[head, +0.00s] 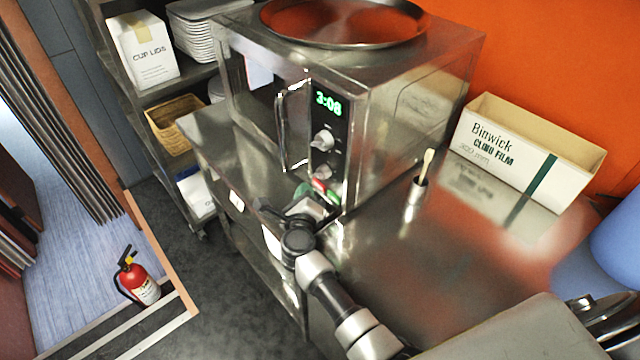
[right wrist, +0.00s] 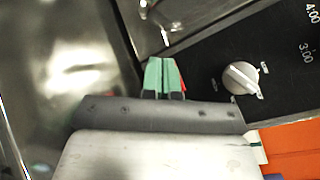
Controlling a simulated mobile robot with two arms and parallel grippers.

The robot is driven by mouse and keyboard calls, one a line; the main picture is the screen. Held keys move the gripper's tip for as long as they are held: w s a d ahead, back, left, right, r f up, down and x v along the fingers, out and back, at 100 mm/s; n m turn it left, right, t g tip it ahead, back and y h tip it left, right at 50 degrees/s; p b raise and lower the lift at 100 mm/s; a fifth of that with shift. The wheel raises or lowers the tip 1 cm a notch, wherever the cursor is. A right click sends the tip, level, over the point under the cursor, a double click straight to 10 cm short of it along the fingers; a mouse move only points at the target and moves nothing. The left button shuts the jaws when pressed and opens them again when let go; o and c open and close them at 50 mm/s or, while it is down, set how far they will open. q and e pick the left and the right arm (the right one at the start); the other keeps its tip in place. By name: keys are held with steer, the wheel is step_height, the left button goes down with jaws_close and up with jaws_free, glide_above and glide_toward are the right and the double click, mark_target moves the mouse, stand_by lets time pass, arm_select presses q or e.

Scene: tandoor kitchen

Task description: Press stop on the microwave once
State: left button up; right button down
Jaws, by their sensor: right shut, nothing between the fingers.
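The steel microwave (head: 400,125) stands on the counter, its door handle left of a black control panel (head: 329,112) reading 3:08. The panel has two knobs, and a red button (head: 318,186) shows low on it; I cannot read its label. My right gripper (head: 304,191) is shut and empty at the panel's lower end, right by the red button. In the right wrist view, its green fingertips (right wrist: 163,76) are together, with a red sliver beside them and a knob (right wrist: 240,77) to the right. Whether the tips touch the button is unclear. My left gripper is not in view.
A large round pan (head: 345,22) lies on top of the microwave. A small cup with a brush (head: 415,190) and a cling film box (head: 520,155) stand on the counter to the right. A shelf is at left, and a fire extinguisher (head: 140,280) stands on the floor.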

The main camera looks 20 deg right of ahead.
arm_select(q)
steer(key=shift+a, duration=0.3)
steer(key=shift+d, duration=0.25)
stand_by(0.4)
arm_select(e)
steer(key=shift+d, duration=0.1)
stand_by(0.7)
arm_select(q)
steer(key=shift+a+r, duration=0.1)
arm_select(e)
steer(key=shift+w+d, duration=0.15)
steer(key=shift+d, duration=0.2)
steer(key=shift+w+d, duration=0.15)
steer(key=shift+d, duration=0.2)
stand_by(0.7)
steer(key=shift+a, duration=0.1)
steer(key=shift+s+a, duration=0.3)
steer(key=shift+a, duration=0.35)
